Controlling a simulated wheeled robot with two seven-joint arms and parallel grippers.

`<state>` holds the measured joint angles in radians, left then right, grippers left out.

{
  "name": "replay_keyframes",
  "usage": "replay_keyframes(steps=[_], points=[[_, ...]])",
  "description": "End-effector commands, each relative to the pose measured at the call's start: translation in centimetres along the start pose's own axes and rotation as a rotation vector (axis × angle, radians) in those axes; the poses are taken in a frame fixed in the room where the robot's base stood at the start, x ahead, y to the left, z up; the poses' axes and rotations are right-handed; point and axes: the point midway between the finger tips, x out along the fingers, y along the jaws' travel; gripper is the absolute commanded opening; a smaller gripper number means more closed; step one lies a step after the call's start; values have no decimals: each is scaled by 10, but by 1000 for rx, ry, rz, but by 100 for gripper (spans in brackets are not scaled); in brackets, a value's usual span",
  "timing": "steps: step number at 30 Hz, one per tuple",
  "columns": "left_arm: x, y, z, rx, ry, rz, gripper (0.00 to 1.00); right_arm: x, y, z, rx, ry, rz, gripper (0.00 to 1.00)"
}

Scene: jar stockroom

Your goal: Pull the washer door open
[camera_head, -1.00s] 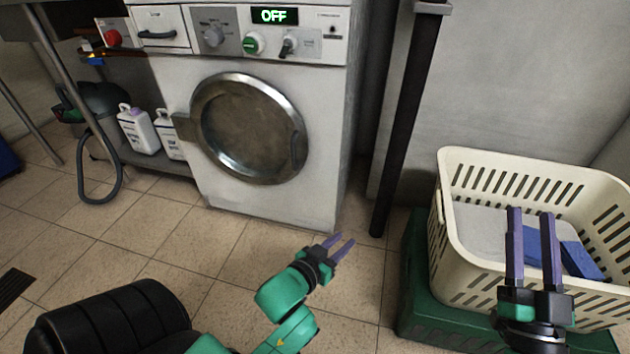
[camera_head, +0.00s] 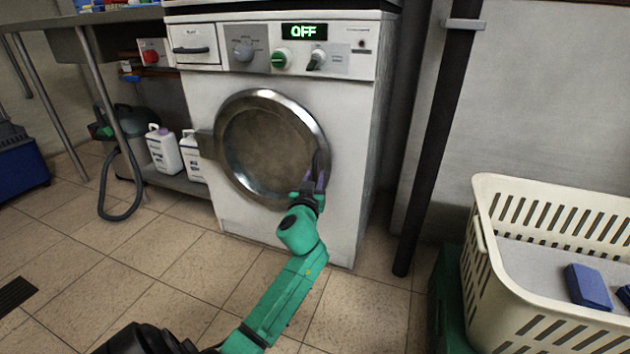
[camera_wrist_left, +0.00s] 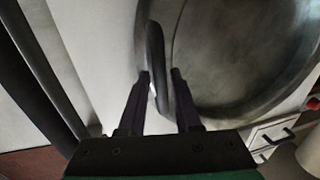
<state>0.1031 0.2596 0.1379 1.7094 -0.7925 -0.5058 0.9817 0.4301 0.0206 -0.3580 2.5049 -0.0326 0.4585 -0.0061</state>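The washer (camera_head: 345,120) stands ahead with its round metal-rimmed door (camera_head: 262,145) shut; its display reads OFF. The door's dark curved handle (camera_wrist_left: 155,50) is on the right side of the rim in the head view. My left gripper (camera_head: 316,178) is at this handle, low on the door's right side. In the left wrist view its two dark fingers (camera_wrist_left: 161,78) stand apart, with the handle's end between them and a small gap visible beside it. The fingers partly hide the handle in the head view. My right gripper is not in view.
A cream laundry basket (camera_head: 485,235) with blue items stands on a green base (camera_head: 450,305) at right. A dark post (camera_head: 432,150) rises right of the washer. White jugs (camera_head: 163,150) and a hose (camera_head: 135,195) are at left. The tiled floor before the washer is clear.

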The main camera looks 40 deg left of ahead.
Motion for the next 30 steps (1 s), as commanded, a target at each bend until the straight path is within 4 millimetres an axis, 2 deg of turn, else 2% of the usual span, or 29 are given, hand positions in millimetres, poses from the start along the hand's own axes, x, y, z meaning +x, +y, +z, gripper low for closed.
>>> replay_keyframes(steps=[3,10,11,12,13,30], points=[[10,-1,0,1,1,-2,32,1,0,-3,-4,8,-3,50],[12,-1,0,1,0,-1,32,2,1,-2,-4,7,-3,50],[11,-1,0,1,0,-1,24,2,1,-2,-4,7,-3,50],[11,-1,0,1,0,-1,9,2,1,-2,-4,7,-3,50],[11,-1,0,1,0,-1,0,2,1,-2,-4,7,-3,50],[11,0,0,1,-1,0,0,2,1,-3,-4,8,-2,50]])
